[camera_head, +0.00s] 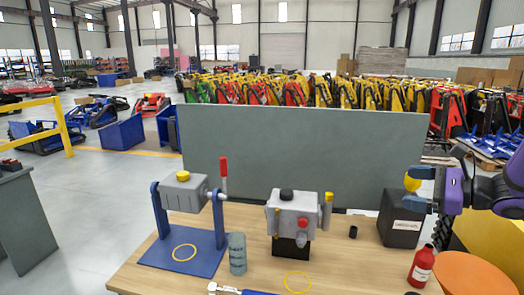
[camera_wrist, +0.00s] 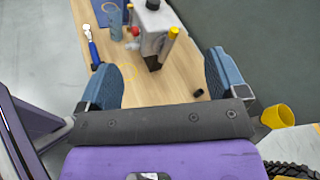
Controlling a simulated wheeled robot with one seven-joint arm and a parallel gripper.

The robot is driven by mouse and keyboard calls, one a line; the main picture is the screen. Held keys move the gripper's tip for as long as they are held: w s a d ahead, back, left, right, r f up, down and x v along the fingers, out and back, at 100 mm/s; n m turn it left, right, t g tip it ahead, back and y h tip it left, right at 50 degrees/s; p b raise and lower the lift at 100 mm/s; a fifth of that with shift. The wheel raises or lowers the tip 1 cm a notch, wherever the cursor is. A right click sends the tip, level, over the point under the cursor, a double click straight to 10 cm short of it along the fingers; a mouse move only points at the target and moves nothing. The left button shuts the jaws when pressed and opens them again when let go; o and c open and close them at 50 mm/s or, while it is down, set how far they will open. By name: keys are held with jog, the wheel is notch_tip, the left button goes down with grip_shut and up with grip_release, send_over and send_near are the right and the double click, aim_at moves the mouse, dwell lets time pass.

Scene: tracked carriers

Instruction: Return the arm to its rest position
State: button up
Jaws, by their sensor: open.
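My gripper (camera_head: 416,188) is at the right side of the head view, raised above the bench near a dark box. Its two blue fingers are spread apart. In the wrist view my gripper (camera_wrist: 163,78) also shows its fingers wide apart with nothing held; bench top and a small black cylinder (camera_wrist: 199,92) show beyond the gap. A yellow cup-like piece (camera_head: 412,183) appears between the fingers in the head view, but in the wrist view the yellow piece (camera_wrist: 277,116) lies outside the right finger. My purple arm comes in from the right edge.
The wooden bench (camera_head: 335,262) carries a blue-framed fixture (camera_head: 205,240), a grey valve-like unit (camera_head: 293,215), a grey can (camera_head: 237,253), a red bottle (camera_head: 421,267) and the dark labelled box (camera_head: 400,222). A grey panel (camera_head: 300,150) stands behind. An orange round surface (camera_head: 472,275) is at lower right.

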jog(key=s+a+r+n+g+h, duration=0.4)
jog(key=s+a+n+g, duration=0.4)
jog(key=s+a+n, duration=0.4)
jog(key=s+d+r+n+t+h, duration=0.3)
jog(key=s+r+n+h, duration=0.2)
jog(key=s+n+h, duration=0.2)
jog(key=s+n, duration=0.2)
jog(key=shift+d+r+n+h, duration=0.15)
jog(key=shift+d+n+h, duration=0.15)
jog(key=shift+d, duration=0.05)
